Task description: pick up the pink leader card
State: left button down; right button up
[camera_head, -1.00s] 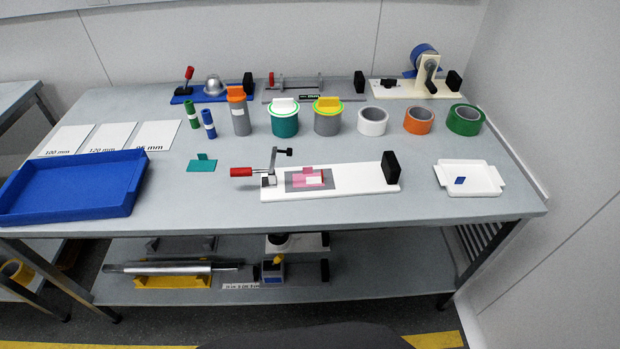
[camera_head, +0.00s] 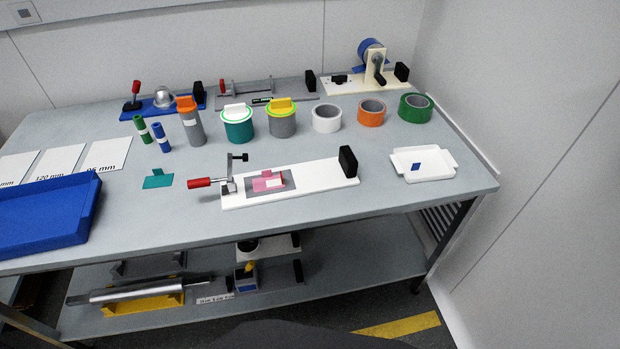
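A pink card (camera_head: 262,184) lies on a grey pad (camera_head: 287,188) on a white board (camera_head: 322,182) near the front middle of the table. A black block (camera_head: 348,162) stands at the board's right end. Neither of my grippers is in view.
A teal tabbed card (camera_head: 158,179) lies left of the board, and a blue tray (camera_head: 45,215) at the far left. A white tray (camera_head: 436,163) with a blue chip is at the right. Tape rolls (camera_head: 371,114) and lidded cups (camera_head: 238,125) stand behind. The tabletop before the board is mostly clear.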

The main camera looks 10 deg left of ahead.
aim_at(258, 184)
jog(key=z, duration=0.05)
jog(key=i, duration=0.2)
jog(key=u, duration=0.9)
